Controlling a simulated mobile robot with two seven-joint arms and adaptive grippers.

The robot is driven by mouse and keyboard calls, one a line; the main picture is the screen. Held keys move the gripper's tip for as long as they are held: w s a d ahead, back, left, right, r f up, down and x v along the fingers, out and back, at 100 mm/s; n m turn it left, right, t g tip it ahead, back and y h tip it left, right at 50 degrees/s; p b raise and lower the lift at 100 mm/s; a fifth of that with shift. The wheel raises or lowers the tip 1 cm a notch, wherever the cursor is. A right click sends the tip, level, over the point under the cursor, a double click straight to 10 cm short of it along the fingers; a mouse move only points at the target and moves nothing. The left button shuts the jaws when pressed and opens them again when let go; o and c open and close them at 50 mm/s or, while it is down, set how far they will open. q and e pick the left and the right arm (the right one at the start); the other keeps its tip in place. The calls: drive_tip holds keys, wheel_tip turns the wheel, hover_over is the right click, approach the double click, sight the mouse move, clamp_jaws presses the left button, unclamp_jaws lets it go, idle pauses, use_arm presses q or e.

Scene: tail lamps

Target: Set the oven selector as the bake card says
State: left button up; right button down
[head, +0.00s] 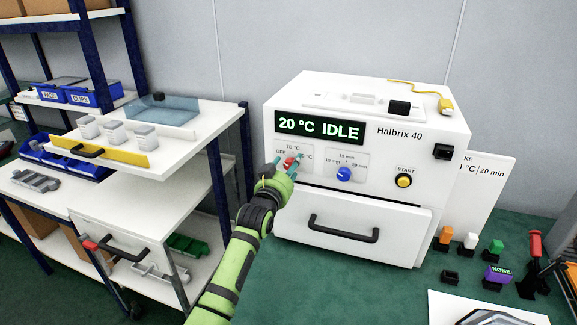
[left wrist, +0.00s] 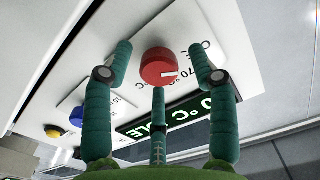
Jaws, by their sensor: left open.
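The white oven (head: 350,226) stands on the green bench; its display (head: 320,127) reads "20 °C IDLE". The red selector knob (head: 290,162) is on its front, with OFF and 70 °C labels beside it. In the left wrist view the knob (left wrist: 158,66) has a white mark pointing right, near those labels; its exact setting is unclear. My left gripper (head: 287,166) is open at the knob, its green fingers (left wrist: 160,50) spread around it; contact is unclear. The bake card (head: 490,190) stands behind the oven, partly hidden; "0 °C | 20 min" shows. My right gripper is not in view.
A blue timer knob (head: 344,174) and yellow START button (head: 403,180) are right of the selector. The oven drawer handle (head: 343,229) sticks out below. Several small coloured blocks and a red-handled tool (head: 534,247) are at right. A shelf cart stands left.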

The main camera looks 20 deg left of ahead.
use_arm(q)
drive_tip(key=shift+w, duration=0.1)
drive_tip(key=c, duration=1.1)
drive_tip(key=shift+c, duration=0.2)
drive_tip(key=shift+r+m, duration=0.1)
drive_tip(key=shift+m, duration=0.3)
drive_tip(key=m, duration=0.5)
drive_tip(key=shift+r+m, duration=0.1)
drive_tip(key=shift+m, duration=0.2)
drive_tip(key=m, duration=0.5)
drive_tip(key=shift+p, duration=0.35)
drive_tip(key=shift+m, duration=0.3)
